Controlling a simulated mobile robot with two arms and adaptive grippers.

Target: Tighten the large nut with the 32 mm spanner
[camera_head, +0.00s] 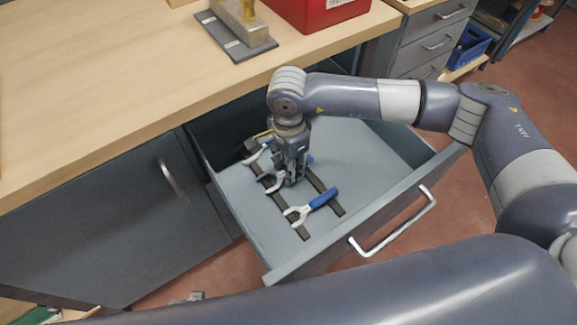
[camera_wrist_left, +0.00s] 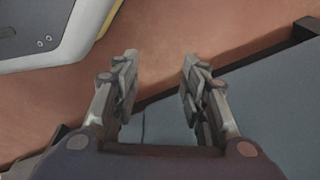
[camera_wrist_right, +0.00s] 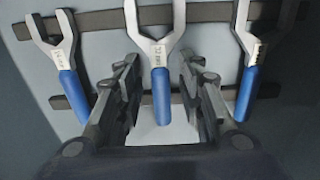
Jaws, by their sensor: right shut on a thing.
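Several open-ended spanners with blue handles lie across two dark strips in an open grey drawer. My right gripper (camera_head: 290,180) points down into the drawer and is shut on the middle spanner (camera_head: 271,181). One spanner (camera_head: 314,206) lies nearer the drawer front and another (camera_head: 258,154) farther back. My left gripper (camera_wrist_left: 160,75) is open and empty, with floor and a dark edge beyond it. The large nut is not in view.
The open drawer (camera_head: 375,160) has raised walls and a front handle (camera_head: 395,225). The wooden worktop (camera_head: 110,90) overhangs its back. A red box (camera_head: 315,14) and a dark plate (camera_head: 228,40) with a block stand on top. Reddish floor lies around.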

